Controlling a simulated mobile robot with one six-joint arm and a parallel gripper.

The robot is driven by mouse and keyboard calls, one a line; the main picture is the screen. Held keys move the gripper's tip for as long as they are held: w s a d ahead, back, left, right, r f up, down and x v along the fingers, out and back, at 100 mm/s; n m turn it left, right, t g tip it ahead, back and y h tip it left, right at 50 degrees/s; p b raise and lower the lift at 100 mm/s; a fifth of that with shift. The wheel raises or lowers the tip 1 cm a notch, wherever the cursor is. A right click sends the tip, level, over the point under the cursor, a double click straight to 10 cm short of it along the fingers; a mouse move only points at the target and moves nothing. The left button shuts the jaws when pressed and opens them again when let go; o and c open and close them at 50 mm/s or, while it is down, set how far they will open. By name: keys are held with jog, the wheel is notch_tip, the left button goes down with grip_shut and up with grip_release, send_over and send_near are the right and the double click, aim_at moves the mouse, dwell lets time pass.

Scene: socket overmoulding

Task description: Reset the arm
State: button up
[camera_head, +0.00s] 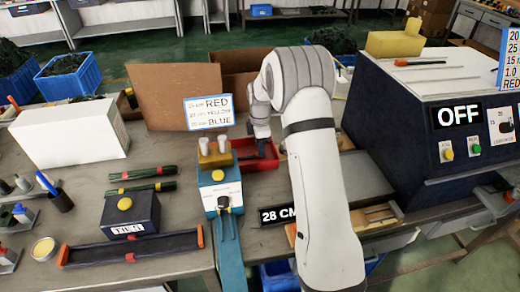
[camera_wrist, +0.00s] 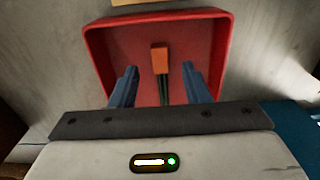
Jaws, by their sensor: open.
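My arm reaches over the workbench in the head view, and my gripper (camera_head: 262,146) points down at a red tray (camera_head: 268,163). In the wrist view my gripper (camera_wrist: 164,78) is open, with its two blue-grey fingers apart over the red tray (camera_wrist: 110,50). A small orange block with dark green leads (camera_wrist: 160,60) lies in the tray, between and just beyond the fingers. The fingers do not appear to touch it. In the head view my arm hides part of the tray, and the block cannot be made out there.
A sign board (camera_head: 209,113) and a blue-and-white press-like device (camera_head: 218,190) stand left of my gripper. A large dark machine marked OFF (camera_head: 400,110) stands at the right. A cardboard box (camera_head: 175,95) is behind. A 28 CM label (camera_head: 277,214) sits beside my arm.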

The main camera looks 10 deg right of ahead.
notch_tip(320, 180, up, 6)
jog(key=shift+s+f, duration=0.1)
jog(key=s+r+m+t+p, duration=0.1)
jog(key=s+r+m, duration=0.8)
jog(key=s+r, duration=0.55)
jog(key=s+m+t+p, duration=0.1)
jog(key=s+m, duration=0.8)
jog(key=s, duration=1.2)
jog(key=shift+a+t, duration=0.3)
jog(key=shift+a, duration=0.05)
jog(key=shift+f, duration=0.1)
